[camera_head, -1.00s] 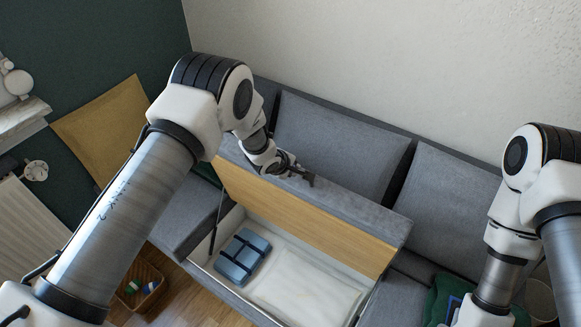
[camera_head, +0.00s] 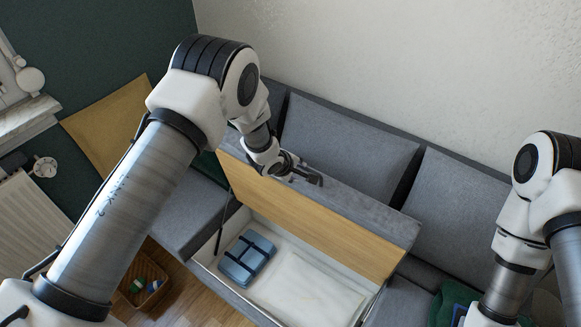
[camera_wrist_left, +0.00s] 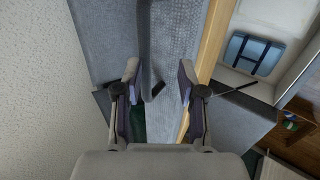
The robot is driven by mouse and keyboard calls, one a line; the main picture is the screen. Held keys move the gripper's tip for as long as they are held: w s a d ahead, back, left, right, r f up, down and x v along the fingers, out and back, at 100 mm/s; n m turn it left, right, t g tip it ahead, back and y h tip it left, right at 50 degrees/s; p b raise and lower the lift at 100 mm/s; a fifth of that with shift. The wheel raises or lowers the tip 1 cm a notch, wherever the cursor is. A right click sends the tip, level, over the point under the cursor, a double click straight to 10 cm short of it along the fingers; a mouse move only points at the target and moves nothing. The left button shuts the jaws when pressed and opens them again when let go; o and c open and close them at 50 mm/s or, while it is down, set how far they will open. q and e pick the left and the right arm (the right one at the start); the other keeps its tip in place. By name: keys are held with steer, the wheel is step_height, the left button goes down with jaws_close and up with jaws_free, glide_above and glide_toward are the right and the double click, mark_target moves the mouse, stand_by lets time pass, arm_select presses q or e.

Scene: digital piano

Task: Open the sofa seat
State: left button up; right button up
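The sofa seat (camera_head: 345,197) stands raised, grey fabric facing up and back, its wooden underside (camera_head: 310,222) facing the open storage box (camera_head: 345,318). In the left wrist view, the seat (camera_wrist_left: 187,35) shows as grey fabric beside a wooden edge.
A blue strapped case (camera_head: 246,258) and white bedding (camera_head: 308,287) lie inside the box. Grey back cushions (camera_head: 350,140) stand behind the seat. A basket (camera_head: 146,285) is on the floor at left. A yellow cushion (camera_head: 105,122) leans at the sofa's left end.

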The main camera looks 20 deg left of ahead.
arm_select(q)
steer(key=v, duration=0.8)
steer(key=shift+s+r, duration=0.2)
steer(key=shift+r, duration=0.1)
steer(key=s+a+f+g+b, duration=0.2)
steer(key=s+f, duration=0.8)
steer(key=s+a+f+g+b, duration=0.2)
steer(key=s+f+g, duration=0.1)
steer(key=s+f, duration=0.6)
steer(key=s+a+f+m+g+y, duration=0.1)
steer(key=s+a+m, duration=0.3)
steer(key=s+m, duration=0.9)
steer(key=shift+s+a+m+g+y+b, duration=0.25)
steer(key=shift+s+g+y, duration=0.45)
steer(key=shift+s, duration=1.7)
steer(key=shift+d, duration=0.1)
